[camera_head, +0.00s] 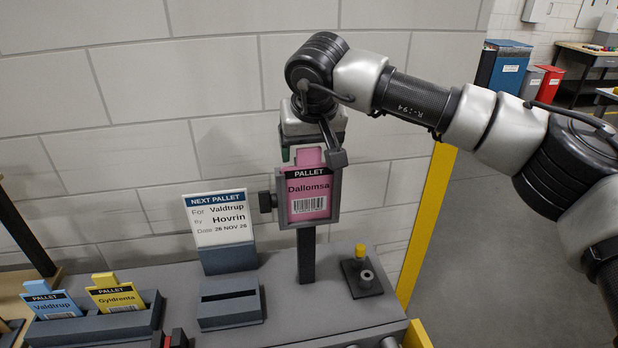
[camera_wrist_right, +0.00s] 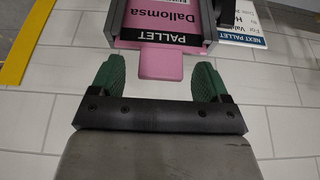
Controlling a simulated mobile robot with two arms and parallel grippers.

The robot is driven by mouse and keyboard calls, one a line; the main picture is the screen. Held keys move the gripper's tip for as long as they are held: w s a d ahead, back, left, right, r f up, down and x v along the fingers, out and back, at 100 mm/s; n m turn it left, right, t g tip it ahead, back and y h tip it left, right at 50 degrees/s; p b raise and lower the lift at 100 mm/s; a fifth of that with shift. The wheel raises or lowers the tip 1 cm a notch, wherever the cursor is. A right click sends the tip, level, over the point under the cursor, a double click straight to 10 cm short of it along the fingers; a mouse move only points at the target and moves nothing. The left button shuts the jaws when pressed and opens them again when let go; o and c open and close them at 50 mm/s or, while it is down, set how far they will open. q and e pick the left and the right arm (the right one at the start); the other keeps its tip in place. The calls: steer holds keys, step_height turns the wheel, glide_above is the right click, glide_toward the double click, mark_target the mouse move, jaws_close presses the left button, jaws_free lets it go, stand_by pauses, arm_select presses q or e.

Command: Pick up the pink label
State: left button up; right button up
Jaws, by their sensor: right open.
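The pink label (camera_head: 309,194) reads "PALLET Dallomsa" with a barcode and stands upright in a dark grey frame holder (camera_head: 335,190) on a post. Its plain pink tab sticks out of the top of the holder. In the right wrist view the label (camera_wrist_right: 160,65) shows upside down. My right gripper (camera_wrist_right: 160,78) is open, with one green finger on each side of the tab and a gap on both sides. In the head view the right gripper (camera_head: 303,152) is above the holder, partly hidden by my arm.
A "NEXT PALLET" card (camera_head: 220,218) names Valdtrup and Hovrin. A blue Valdtrup label (camera_head: 50,303) and a yellow Gyldronta label (camera_head: 117,296) stand in a grey rack (camera_head: 80,331). An empty slotted block (camera_head: 229,308) and a small yellow-topped fixture (camera_head: 361,275) share the bench. A wall is behind.

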steer(key=shift+w+f, duration=0.1)
steer(key=shift+f, duration=0.35)
steer(key=shift+c, duration=0.2)
steer(key=c, duration=1.2)
steer(key=shift+r, duration=0.1)
